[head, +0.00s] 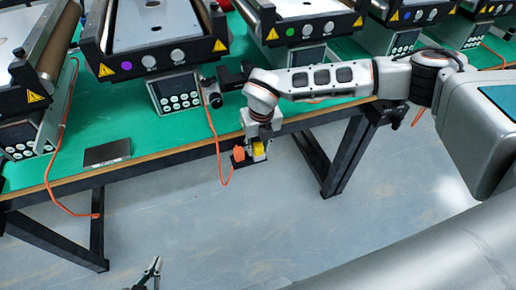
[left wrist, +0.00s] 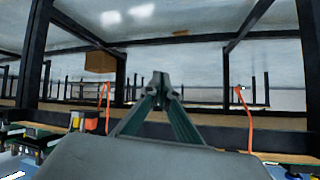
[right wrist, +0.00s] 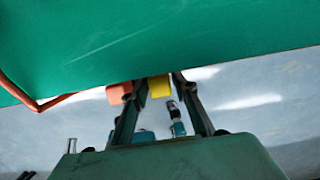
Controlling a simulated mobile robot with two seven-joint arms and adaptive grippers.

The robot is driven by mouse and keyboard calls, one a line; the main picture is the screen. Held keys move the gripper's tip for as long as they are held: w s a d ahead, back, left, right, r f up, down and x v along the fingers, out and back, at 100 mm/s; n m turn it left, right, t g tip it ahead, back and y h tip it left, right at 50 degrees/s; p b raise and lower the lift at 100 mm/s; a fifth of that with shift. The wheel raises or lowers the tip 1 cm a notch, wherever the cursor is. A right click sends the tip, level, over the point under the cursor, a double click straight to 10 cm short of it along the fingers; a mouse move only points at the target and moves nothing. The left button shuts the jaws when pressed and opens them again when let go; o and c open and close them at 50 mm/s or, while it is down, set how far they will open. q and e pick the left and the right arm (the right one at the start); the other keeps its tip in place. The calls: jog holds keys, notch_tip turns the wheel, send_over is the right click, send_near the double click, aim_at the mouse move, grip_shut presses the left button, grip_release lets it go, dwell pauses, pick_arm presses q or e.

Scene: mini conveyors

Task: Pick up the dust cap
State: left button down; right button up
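A small yellow block (head: 258,148), which looks like the dust cap, is just beyond the table's front edge in the head view. My right gripper (head: 262,135) points down over the yellow block. In the right wrist view, the open fingers (right wrist: 160,80) frame the yellow block (right wrist: 159,87), and the orange block (right wrist: 119,94) is outside the left finger. I cannot tell whether the fingers touch the yellow block. My left gripper (head: 154,268) is shut and empty, low over the floor.
The green table (head: 180,128) carries several mini conveyors (head: 155,30) with keypads. Orange cables hang over its front edge. A dark flat plate (head: 107,152) lies on the left of the tabletop. Black table legs (head: 345,155) stand below; the floor in front is clear.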

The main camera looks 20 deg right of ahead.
grip_shut()
